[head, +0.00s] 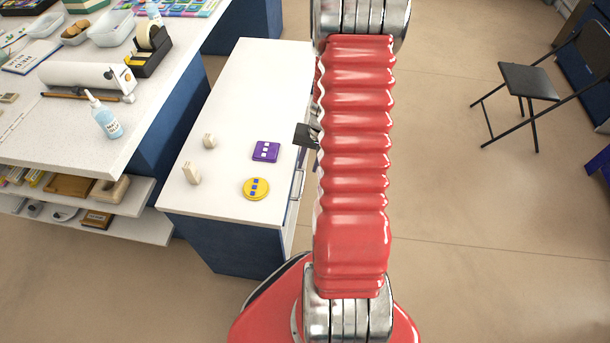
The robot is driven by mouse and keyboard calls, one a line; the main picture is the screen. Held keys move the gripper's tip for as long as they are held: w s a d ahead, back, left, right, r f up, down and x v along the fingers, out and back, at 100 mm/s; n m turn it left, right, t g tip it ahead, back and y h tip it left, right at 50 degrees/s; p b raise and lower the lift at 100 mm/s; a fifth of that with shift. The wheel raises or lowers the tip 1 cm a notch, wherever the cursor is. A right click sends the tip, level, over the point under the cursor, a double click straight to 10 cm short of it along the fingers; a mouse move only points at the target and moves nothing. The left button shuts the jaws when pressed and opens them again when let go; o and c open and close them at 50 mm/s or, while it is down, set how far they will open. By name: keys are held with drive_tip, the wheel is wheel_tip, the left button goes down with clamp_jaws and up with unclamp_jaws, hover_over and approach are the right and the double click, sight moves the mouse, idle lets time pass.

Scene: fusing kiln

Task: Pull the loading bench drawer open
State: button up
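The loading bench (240,85) is a blue cabinet with a white top, left of my arm. Its drawer side faces right, and only a narrow strip of it shows, with a pale front and a metal handle (298,184) near the near corner. My red arm hides most of that side, so I cannot tell how far any drawer stands out. My gripper (307,135) shows only as a dark piece at the bench's right edge, beyond the handle. The arm covers the rest of it, and its opening and any contact are hidden.
On the bench top lie a purple square tile (266,151), a yellow disc (256,188) and two small cream blocks (191,173). A cluttered worktable (60,130) stands left. A black folding chair (528,82) stands at right; the floor between is clear.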

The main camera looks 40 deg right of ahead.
sight(303, 180)
drive_tip(key=shift+w+a+f, duration=0.15)
drive_tip(key=shift+w+f, duration=0.05)
drive_tip(key=shift+f, duration=1.1)
drive_tip(key=shift+w+a+f, duration=0.1)
drive_tip(key=shift+w+f, duration=0.1)
drive_tip(key=shift+f, duration=1.05)
drive_tip(key=shift+w+a+f, duration=0.15)
drive_tip(key=shift+w+f, duration=0.05)
drive_tip(key=shift+f, duration=1.1)
clamp_jaws()
